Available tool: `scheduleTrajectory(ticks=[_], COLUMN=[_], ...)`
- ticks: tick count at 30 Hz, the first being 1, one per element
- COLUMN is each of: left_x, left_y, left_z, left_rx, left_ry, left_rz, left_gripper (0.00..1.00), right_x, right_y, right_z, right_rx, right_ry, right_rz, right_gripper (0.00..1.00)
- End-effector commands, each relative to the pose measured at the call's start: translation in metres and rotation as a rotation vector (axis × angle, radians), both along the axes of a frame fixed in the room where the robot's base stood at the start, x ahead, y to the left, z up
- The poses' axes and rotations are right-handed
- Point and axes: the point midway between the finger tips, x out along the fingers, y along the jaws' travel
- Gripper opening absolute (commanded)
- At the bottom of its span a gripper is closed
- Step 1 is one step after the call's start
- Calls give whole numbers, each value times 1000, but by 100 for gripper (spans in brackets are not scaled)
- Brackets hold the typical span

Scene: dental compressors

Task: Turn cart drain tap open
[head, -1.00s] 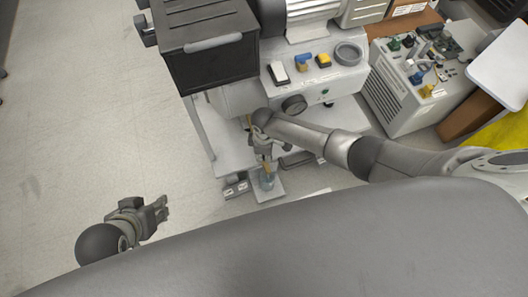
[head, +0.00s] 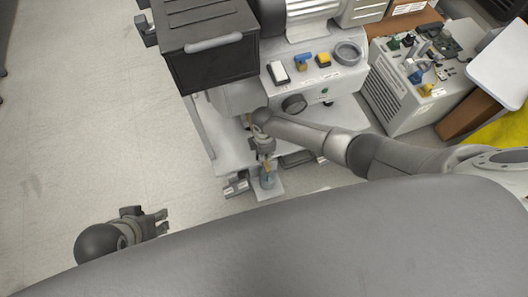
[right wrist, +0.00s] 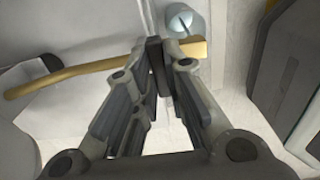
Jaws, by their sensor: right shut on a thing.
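The cart's brass drain pipe (right wrist: 70,75) runs in from the left in the right wrist view and ends in a brass outlet (right wrist: 192,48) above a pale blue cup (right wrist: 185,18). The cup also shows in the head view (head: 267,182), on a small plate at the cart's front. My right gripper (right wrist: 168,62) is shut on the tap's dark handle (right wrist: 154,52) beside the outlet. The fingers hide part of the handle, so its exact angle is unclear. In the head view my right gripper (head: 265,153) points down over the cup. My left gripper (head: 163,222) is open and empty over the floor.
A second unit (head: 405,95) stands to the right. Open floor (head: 80,120) lies to the left.

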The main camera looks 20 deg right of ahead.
Motion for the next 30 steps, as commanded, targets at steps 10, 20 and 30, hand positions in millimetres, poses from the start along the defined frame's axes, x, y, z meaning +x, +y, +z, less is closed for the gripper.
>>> scheduleTrajectory(ticks=[10,20,30], left_x=[0,0,1], left_y=[0,0,0], left_z=[0,0,0], left_rx=[0,0,0], left_ry=[-1,-2,-3], left_rz=[0,0,-1], left_gripper=[40,40,40], right_x=[-1,0,0], right_y=[0,0,0], right_z=[-1,0,0], right_rx=[-1,0,0], right_ry=[2,0,0], right_rz=[4,2,0], right_gripper=[20,34,34])
